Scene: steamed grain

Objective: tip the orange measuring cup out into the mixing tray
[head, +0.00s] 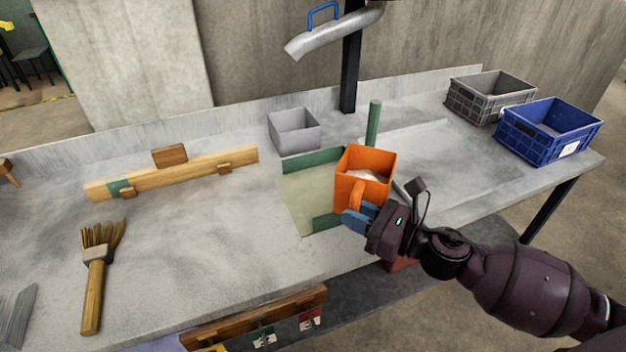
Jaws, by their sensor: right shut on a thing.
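The orange measuring cup (375,160) is a square, open-topped cup with pale contents (366,176) inside. It looks upright. My right gripper (357,218) is shut on its handle, at the near side of the cup. The cup is over the right part of a flat olive area with green edge pieces (300,200); I cannot tell its exact height. A shallow grey tray (440,142), which looks like the mixing tray, lies to the right of and behind the cup, partly hidden by the cup and my right arm. My left gripper is not in view.
A small grey bin (294,132) and a green post (374,123) stand behind the cup. A metal chute (335,35) hangs above. A dark grey crate (490,100) and a blue crate (545,140) stand at right. A wooden rail (190,168) and a brush (95,280) lie left.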

